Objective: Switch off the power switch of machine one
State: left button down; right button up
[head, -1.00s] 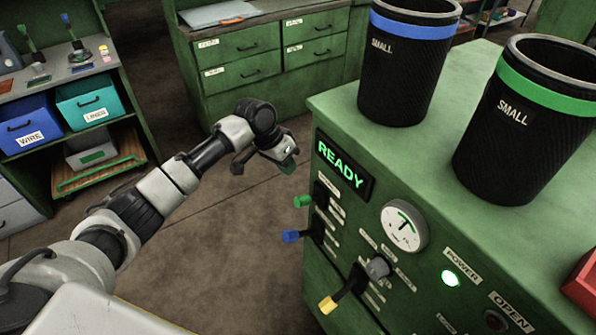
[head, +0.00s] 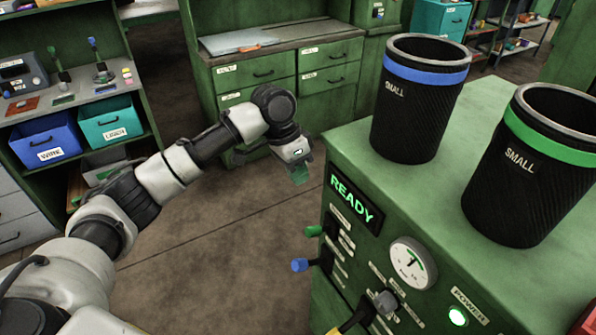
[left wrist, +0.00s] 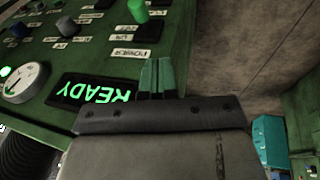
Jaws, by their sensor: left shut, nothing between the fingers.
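The green machine (head: 345,140) fills the right side of the head view, with a lit READY display (head: 355,200) on its front panel. Below the display are a green-tipped lever (head: 314,231) and a blue-tipped lever (head: 299,265). The green lever tip also shows in the left wrist view (left wrist: 139,10), near a label that seems to read POWER (left wrist: 130,52). A lit green lamp (head: 458,316) has a POWER label above it. My left gripper (head: 300,174) is shut and empty, apart from the panel, left of the display. Its green fingers show in the left wrist view (left wrist: 157,76). My right gripper is out of view.
Two black cylinders, one blue-banded (head: 420,100) and one green-banded (head: 530,165), stand on the machine. A gauge (head: 412,263) and a dark knob (head: 385,302) are on the panel. A drawer cabinet (head: 285,75) stands behind. The floor (head: 210,250) left of the machine is clear.

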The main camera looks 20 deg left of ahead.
aim_at(319, 231)
pick_arm(q)
jog(key=s+d+f+p, duration=0.2)
jog(key=d+f, duration=0.1)
jog(key=f, duration=0.6)
jog(key=shift+s+d, duration=0.3)
jog(key=shift+s+a+t+h, duration=0.15)
jog(key=shift+t+h, duration=0.15)
